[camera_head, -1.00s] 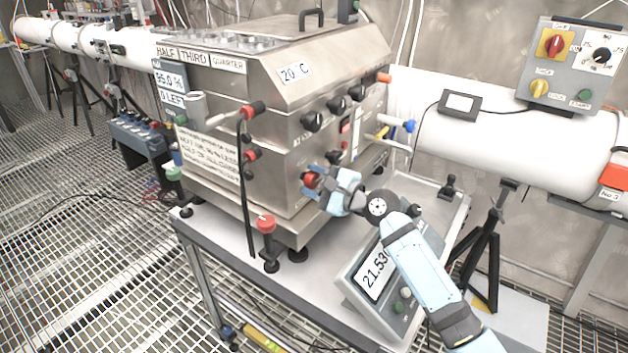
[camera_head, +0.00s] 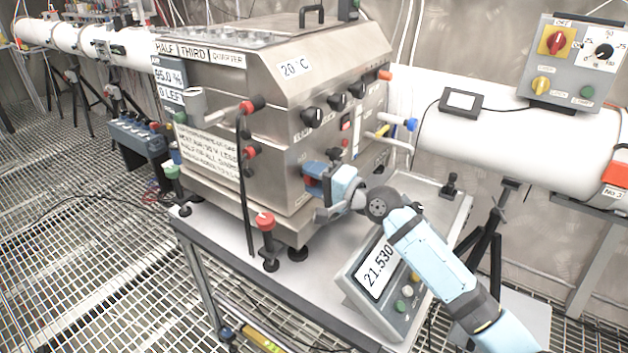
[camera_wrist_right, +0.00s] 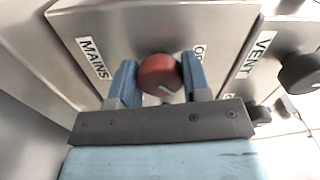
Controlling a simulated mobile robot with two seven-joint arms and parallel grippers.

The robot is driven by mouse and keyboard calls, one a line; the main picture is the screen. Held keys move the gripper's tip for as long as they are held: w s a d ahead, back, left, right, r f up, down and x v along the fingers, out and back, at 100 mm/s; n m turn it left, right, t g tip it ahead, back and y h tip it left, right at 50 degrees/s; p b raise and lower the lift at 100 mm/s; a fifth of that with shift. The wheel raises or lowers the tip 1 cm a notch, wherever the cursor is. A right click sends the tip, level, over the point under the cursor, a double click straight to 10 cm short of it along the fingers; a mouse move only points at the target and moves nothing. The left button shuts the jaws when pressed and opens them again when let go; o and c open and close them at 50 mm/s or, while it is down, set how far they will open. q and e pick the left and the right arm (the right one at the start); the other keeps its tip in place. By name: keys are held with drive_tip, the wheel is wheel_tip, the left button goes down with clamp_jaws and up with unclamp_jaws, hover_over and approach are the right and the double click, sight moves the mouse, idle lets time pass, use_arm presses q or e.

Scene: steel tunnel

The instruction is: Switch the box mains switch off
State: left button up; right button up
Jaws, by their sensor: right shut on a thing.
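The steel box (camera_head: 270,185) stands on a table. Its mains switch is a red round knob (camera_wrist_right: 159,75) beside a MAINS label (camera_wrist_right: 93,57) in the right wrist view; a second label by it is partly hidden by a finger. My right gripper (camera_head: 318,183) is at the lower part of the box's right-hand face. In the wrist view its two blue fingers (camera_wrist_right: 158,82) are shut on the red knob, one on each side. A white mark shows on the knob, slanting. In the head view the fingers mostly hide the knob. My left gripper is not in view.
A black VENT knob (camera_wrist_right: 300,73) is right of the mains knob. More black knobs (camera_head: 312,117) sit above on the box. A scale display (camera_head: 375,272) stands below my right arm. A red-topped post (camera_head: 265,222) stands at the table's front.

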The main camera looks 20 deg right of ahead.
drive_tip(key=shift+f+n, duration=0.1)
drive_tip(key=shift+n, duration=0.9)
drive_tip(key=n+b, duration=0.1)
drive_tip(key=n, duration=0.1)
drive_tip(key=shift+n, duration=0.4)
drive_tip(key=n, duration=0.3)
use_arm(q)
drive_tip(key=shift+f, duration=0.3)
use_arm(e)
drive_tip(key=shift+n, duration=1)
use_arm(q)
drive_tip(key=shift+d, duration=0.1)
use_arm(e)
drive_tip(key=o, duration=0.9)
